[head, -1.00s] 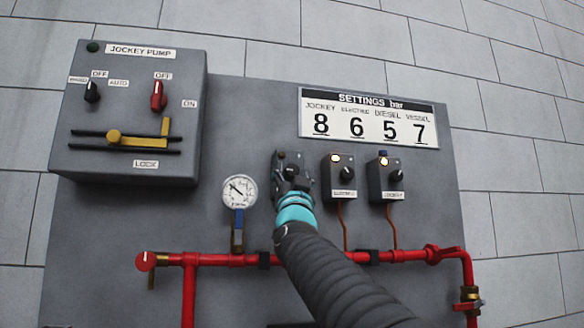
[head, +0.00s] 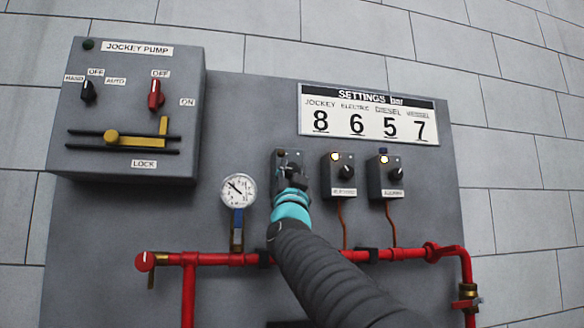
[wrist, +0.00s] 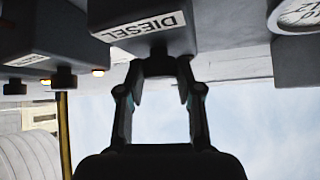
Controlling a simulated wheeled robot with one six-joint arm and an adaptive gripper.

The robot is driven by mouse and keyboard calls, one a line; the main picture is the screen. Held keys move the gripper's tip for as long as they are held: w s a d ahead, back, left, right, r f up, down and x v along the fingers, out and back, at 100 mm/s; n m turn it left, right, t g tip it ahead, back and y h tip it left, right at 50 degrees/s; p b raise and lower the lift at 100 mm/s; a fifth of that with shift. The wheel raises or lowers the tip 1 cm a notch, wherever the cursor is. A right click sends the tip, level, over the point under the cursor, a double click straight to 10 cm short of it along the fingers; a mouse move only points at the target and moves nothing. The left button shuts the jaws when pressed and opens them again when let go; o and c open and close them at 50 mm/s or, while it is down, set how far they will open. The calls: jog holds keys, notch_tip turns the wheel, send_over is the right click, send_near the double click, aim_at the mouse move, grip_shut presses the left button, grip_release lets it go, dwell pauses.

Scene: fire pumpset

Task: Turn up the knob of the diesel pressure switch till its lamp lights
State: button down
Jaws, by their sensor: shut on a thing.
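The diesel pressure switch (head: 275,170) is a grey box on the panel, left of two similar boxes. In the wrist view its DIESEL label (wrist: 145,25) appears upside down. Its lamp (head: 281,153) looks dark in the head view. My gripper (wrist: 160,70) is at the box's front, its fingers shut on the knob (wrist: 158,50). In the head view my gripper and wrist hide most of the knob and the lower part of the box.
Two neighbouring switches (head: 338,178) (head: 391,180) on the right have lit lamps. A pressure gauge (head: 239,190) hangs close on the left. A red pipe (head: 215,259) runs below. The jockey pump box (head: 125,110) juts out at upper left. A settings sign (head: 368,117) is above.

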jog(key=shift+h, duration=0.3)
jog(key=c, duration=0.8)
grip_release()
jog(key=shift+a, duration=0.1)
jog(key=shift+s+f, duration=0.1)
jog(key=shift+v, duration=5.95)
